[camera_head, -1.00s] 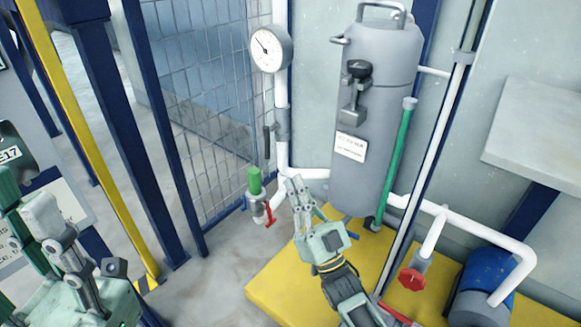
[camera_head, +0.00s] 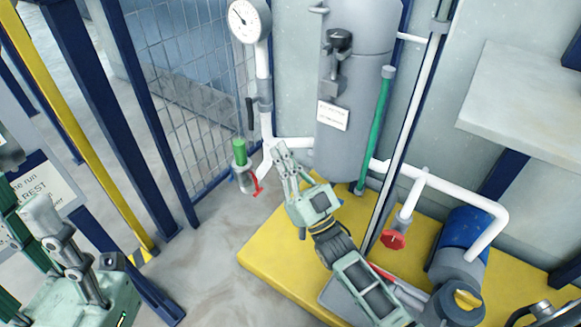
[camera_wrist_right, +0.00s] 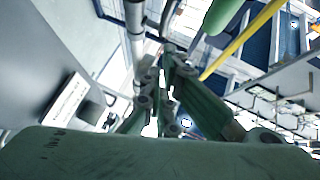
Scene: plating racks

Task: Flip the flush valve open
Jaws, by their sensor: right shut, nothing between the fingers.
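A small valve branch with a red lever (camera_head: 257,186) and a green cylindrical end (camera_head: 239,151) sits low on the white pipework, left of the grey tank (camera_head: 350,120). A black lever (camera_head: 249,112) is on the vertical pipe above. Which one is the flush valve is not labelled. My right gripper (camera_head: 279,150) is shut and empty, overlapping the pipe elbow to the right of the red lever; contact cannot be told. Its fingers also show in the right wrist view (camera_wrist_right: 165,85). My left gripper (camera_head: 42,212) is at the lower left, its jaw state unclear.
A round gauge (camera_head: 245,20) tops the vertical pipe. A mesh fence (camera_head: 190,110) stands left and behind. A yellow platform (camera_head: 275,265) lies under my right arm, with a red round handle (camera_head: 393,240) and a blue pump (camera_head: 462,238) to the right. Floor left of the platform is clear.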

